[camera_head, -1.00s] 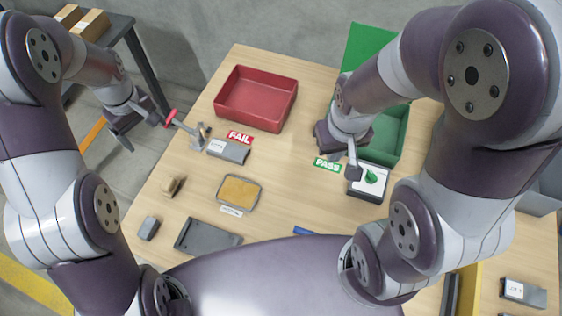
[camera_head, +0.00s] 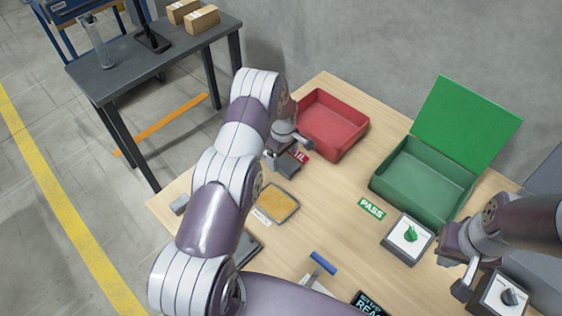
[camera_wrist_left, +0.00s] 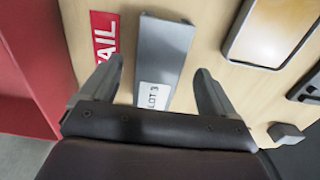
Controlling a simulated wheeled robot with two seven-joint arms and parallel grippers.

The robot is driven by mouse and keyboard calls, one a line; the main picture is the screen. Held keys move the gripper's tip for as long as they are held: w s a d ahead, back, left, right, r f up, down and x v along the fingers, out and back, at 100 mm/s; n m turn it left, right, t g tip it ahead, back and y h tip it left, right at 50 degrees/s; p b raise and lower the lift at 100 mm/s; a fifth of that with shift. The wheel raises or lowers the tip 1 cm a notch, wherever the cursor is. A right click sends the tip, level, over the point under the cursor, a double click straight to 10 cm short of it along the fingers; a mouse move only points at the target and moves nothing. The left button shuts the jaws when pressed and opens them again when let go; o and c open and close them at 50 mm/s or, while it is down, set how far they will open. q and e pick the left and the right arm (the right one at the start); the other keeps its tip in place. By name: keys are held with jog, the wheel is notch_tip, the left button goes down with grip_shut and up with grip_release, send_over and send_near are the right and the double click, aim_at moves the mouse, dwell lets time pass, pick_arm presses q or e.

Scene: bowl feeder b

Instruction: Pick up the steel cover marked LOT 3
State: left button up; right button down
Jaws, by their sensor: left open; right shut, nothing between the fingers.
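The steel cover (camera_wrist_left: 176,42) is a grey flat bar with a white label reading LOT 3, seen in the wrist view. In the head view the cover (camera_head: 289,163) lies on the table next to the red FAIL label, partly hidden by my left arm. My left gripper (camera_wrist_left: 160,66) is open, with one finger on each side of the cover's labelled end; no contact with it shows. My right gripper (camera_head: 452,277) is shut and empty at the right, near a white-topped box with a dark knob (camera_head: 508,297).
A red bin (camera_head: 345,113) stands just beyond the cover. A green lidded box (camera_head: 385,185), PASS label (camera_head: 371,209) and green-knob box (camera_head: 410,235) are to the right. A tray with a tan surface (camera_head: 279,204) lies nearer. The table's middle is clear.

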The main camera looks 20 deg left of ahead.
pick_arm(q)
jog(key=shift+w+a+f, duration=0.1)
jog(key=shift+f, duration=0.7)
jog(key=shift+r, duration=0.1)
jog(key=c, duration=1.4)
jog(key=shift+r, duration=0.1)
